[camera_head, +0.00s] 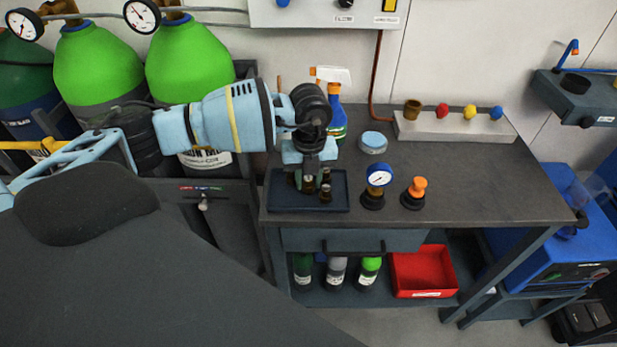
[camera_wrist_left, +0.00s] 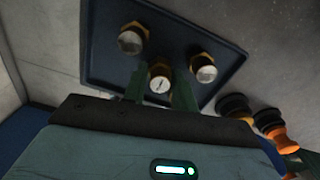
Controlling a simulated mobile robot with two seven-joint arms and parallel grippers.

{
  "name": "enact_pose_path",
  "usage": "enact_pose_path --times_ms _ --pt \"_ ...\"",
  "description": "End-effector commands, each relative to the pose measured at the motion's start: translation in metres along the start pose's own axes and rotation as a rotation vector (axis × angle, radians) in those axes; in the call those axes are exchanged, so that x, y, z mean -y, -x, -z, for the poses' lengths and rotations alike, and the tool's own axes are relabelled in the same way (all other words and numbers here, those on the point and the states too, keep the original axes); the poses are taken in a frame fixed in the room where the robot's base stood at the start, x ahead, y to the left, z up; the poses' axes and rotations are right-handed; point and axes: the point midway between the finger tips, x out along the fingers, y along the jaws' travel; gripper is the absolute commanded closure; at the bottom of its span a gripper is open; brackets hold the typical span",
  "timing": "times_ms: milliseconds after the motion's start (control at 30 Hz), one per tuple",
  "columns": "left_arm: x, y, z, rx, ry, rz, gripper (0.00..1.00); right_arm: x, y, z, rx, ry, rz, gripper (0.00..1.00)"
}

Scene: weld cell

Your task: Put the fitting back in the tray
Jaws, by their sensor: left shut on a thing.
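My left gripper (camera_head: 308,178) points down over the dark blue tray (camera_head: 338,188) on the bench. Its green fingers are shut on a small brass fitting (camera_head: 309,184). In the left wrist view the held fitting (camera_wrist_left: 160,80) shows its round pale end between the fingertips (camera_wrist_left: 158,92), within the outline of the tray (camera_wrist_left: 106,62). Two other fittings stand in the tray, one (camera_wrist_left: 133,39) at the upper left and one (camera_wrist_left: 204,68) at the right in that view. I cannot tell whether the held fitting touches the tray floor. My right gripper is not in view.
A blue gauge (camera_head: 378,177) and an orange-topped part (camera_head: 416,190) stand right of the tray. Behind are a light blue tin (camera_head: 373,143) and a spray bottle (camera_head: 336,110). Green gas cylinders (camera_head: 190,62) stand left. The bench's right part (camera_head: 490,180) is clear.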

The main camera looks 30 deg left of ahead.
Motion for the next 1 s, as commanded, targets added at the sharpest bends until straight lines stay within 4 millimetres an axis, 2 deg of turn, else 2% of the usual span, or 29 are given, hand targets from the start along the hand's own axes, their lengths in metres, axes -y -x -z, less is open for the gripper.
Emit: enact_pose_path --times_ms 167,200,267,533,667,767,1000 --pt "0.0 -0.003 0.0 -0.001 0.0 0.0 1.0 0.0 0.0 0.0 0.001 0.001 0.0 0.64" --pt "0.0 -0.003 0.0 -0.001 0.0 0.0 0.71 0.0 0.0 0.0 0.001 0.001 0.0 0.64" --pt "0.0 -0.003 0.0 -0.001 0.0 0.0 0.63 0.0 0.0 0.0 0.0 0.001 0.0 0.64" --pt "0.0 -0.002 0.0 0.0 0.0 0.0 0.63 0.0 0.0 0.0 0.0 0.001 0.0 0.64" --pt "0.0 0.005 0.0 0.001 -0.001 0.001 0.63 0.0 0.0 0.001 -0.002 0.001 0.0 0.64" --pt "0.001 0.019 0.0 0.001 -0.001 0.003 0.63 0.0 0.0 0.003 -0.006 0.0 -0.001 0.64" --pt "0.001 0.068 -0.001 0.003 -0.002 0.004 0.63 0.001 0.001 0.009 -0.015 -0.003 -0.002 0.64"
